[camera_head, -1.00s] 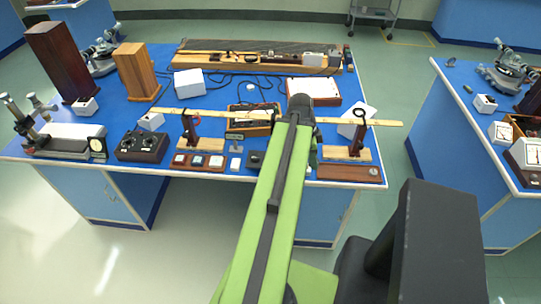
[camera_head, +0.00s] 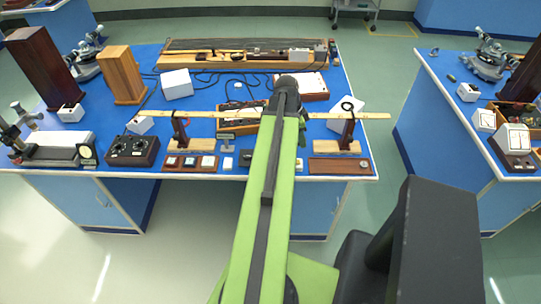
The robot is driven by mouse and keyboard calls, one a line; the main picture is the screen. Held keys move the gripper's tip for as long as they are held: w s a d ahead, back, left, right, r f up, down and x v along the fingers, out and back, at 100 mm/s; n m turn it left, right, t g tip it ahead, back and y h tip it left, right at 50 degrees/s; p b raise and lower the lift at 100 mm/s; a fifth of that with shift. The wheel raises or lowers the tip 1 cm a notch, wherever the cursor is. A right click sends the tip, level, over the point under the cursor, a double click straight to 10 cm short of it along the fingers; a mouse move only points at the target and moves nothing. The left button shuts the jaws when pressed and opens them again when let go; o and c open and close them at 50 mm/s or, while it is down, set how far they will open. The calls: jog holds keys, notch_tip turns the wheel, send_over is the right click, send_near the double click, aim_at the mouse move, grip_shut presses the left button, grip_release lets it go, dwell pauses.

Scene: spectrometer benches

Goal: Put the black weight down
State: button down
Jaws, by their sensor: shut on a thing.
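My green arm reaches forward over the front middle of the near blue bench (camera_head: 225,180). A dark part of my gripper (camera_head: 303,128) shows beside the arm, above the bench. The jaws are shut, but the arm hides the fingertips. The black weight in them is hidden, so I cannot tell how high it is. A long wooden beam (camera_head: 225,114) runs across the bench, passing behind the arm. It is carried by a left stand (camera_head: 180,132) and a right stand (camera_head: 347,132).
A small dark block (camera_head: 246,158) lies left of my arm, beside a wooden switch strip (camera_head: 190,163). A brown board (camera_head: 340,166) lies at the front right. A white box (camera_head: 175,84) and long wooden apparatus (camera_head: 240,52) stand behind. The bench surface between has small free patches.

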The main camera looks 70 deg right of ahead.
jog(key=w+f+b, duration=0.1)
jog(key=w, duration=0.1)
jog(key=w+a+f+b, duration=0.1)
jog(key=w+f, duration=0.1)
jog(key=w, duration=0.1)
jog(key=w+a+f+b, duration=0.1)
jog(key=w+f+b, duration=0.1)
jog(key=shift+w+a+f, duration=0.15)
jog(key=shift+w+a, duration=0.1)
jog(key=shift+w, duration=0.05)
jog(key=shift+w+a, duration=0.1)
jog(key=shift+w, duration=0.2)
notch_tip(320, 180, down, 4)
jog(key=b, duration=0.4)
jog(key=shift+f, duration=0.2)
jog(key=shift+r, duration=0.25)
jog(key=shift+f, duration=0.15)
jog(key=c, duration=0.9)
grip_release()
jog(key=shift+c, duration=0.2)
jog(key=p+v, duration=1.1)
jog(key=v, duration=0.1)
jog(key=shift+p, duration=0.4)
